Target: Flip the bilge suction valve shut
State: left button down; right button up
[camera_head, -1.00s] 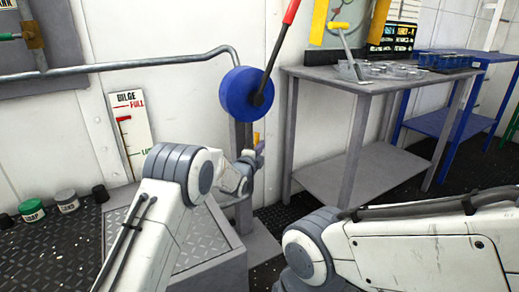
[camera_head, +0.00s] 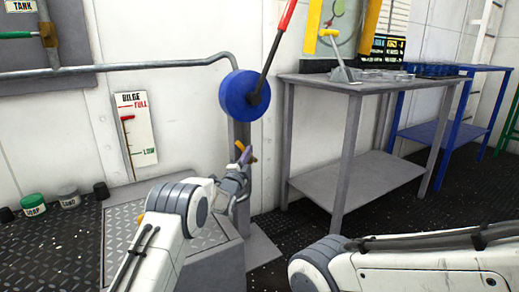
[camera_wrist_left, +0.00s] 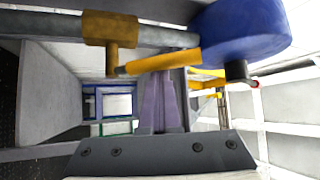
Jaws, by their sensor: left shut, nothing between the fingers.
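A small valve with a brass body (camera_wrist_left: 108,30) and an orange handle (camera_wrist_left: 165,61) sits on a grey pipe (camera_wrist_left: 55,24) near a blue drum (camera_wrist_left: 243,30) in the left wrist view. The handle points right, roughly along the pipe with a slight slant. In the head view only a bit of the orange handle (camera_head: 251,153) shows, beside the post. My left gripper (camera_head: 240,150) is shut and empty, close to the handle; its purple fingers (camera_wrist_left: 163,85) show just below it in the wrist view. I cannot tell whether they touch. My right gripper is out of view.
The blue drum (camera_head: 244,95) carries a red-tipped lever (camera_head: 272,55) slanting up. A grey table (camera_head: 365,88) stands to the right. A bilge gauge (camera_head: 136,135) hangs on the wall. Jars (camera_head: 69,197) stand left of a raised plate.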

pick_arm(q)
jog(key=shift+y, duration=0.3)
jog(key=a+f, duration=0.1)
jog(key=f, duration=0.1)
jog(key=a+f, duration=0.1)
jog(key=f, duration=0.1)
jog(key=shift+s+a+b, duration=0.3)
jog(key=shift+s+b, duration=0.05)
jog(key=shift+s, duration=0.05)
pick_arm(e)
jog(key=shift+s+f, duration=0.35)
pick_arm(q)
jog(key=shift+s+d+f, duration=0.1)
jog(key=shift+d+f, duration=0.25)
jog(key=shift+f, duration=0.15)
jog(key=shift+s, duration=0.1)
jog(key=s+a+p, duration=0.2)
jog(key=s+p, duration=0.1)
jog(key=s, duration=0.4)
jog(key=s+a+p, duration=0.2)
jog(key=s+p, duration=0.2)
jog(key=s, duration=0.3)
jog(key=shift+a+r+p, duration=0.15)
jog(key=shift+a+p, duration=0.15)
jog(key=shift+a, duration=0.05)
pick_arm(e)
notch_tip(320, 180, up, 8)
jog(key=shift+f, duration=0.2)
